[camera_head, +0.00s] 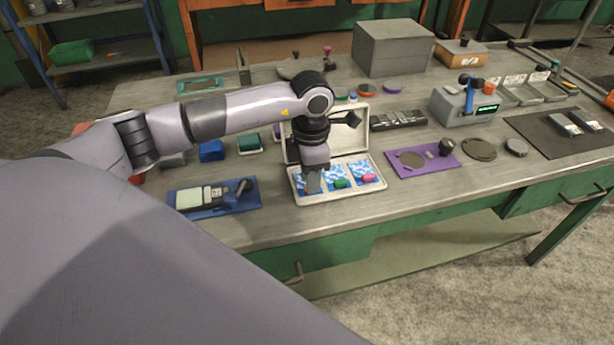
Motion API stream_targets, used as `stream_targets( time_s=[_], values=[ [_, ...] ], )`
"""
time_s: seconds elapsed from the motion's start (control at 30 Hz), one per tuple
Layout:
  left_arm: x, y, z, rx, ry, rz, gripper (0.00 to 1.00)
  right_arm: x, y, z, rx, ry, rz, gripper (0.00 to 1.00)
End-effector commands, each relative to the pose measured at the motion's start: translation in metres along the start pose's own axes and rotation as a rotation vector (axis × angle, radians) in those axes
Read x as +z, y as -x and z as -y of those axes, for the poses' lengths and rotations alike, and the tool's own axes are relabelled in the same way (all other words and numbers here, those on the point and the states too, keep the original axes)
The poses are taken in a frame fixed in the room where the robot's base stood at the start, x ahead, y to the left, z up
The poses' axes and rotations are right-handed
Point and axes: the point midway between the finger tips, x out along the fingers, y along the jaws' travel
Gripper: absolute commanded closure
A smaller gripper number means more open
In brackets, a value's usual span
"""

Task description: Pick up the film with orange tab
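An open case (339,194) with a pale rim stands near the table's front edge, its lid up at the back. Blue-and-white films lie side by side in it. The left film (301,184) shows a bit of orange beside my gripper, and most of it is hidden. The middle film (336,172) has a green tab and the right film (361,168) a pink tab. My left gripper (312,189) points down over the left film. Its fingers are too small and dark to tell their opening or whether they touch the film. My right gripper is out of view.
A blue mat (238,206) with a tool on it lies left of the case. A purple plate (408,170) lies to the right. A grey box (392,47) and a grey device with a green display (466,103) stand farther back. Bare tabletop (275,222) shows along the front edge.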

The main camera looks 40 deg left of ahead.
Motion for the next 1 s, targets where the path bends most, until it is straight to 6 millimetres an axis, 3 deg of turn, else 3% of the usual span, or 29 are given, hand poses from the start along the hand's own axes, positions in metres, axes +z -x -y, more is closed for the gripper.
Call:
stream_targets(
  time_s=[0.13,0.37,0.47,0.5,0.83,1.0],
  values=[
    [0.001,-0.014,0.001,-0.002,-0.001,0.001,0.71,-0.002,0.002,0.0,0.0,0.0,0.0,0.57],
    [0.001,-0.017,0.001,-0.001,-0.002,0.004,0.71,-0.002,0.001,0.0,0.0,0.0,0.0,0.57],
    [0.001,-0.017,0.001,-0.001,-0.002,0.004,0.97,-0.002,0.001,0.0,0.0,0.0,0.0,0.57],
    [0.001,-0.017,0.001,-0.001,-0.002,0.004,1.0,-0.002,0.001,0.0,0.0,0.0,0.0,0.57],
    [0.002,-0.015,0.001,-0.001,-0.001,0.004,1.0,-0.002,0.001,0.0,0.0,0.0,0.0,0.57],
    [0.002,-0.005,0.0,-0.001,-0.001,0.006,1.0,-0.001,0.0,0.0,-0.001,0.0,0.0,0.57]
  ],
)
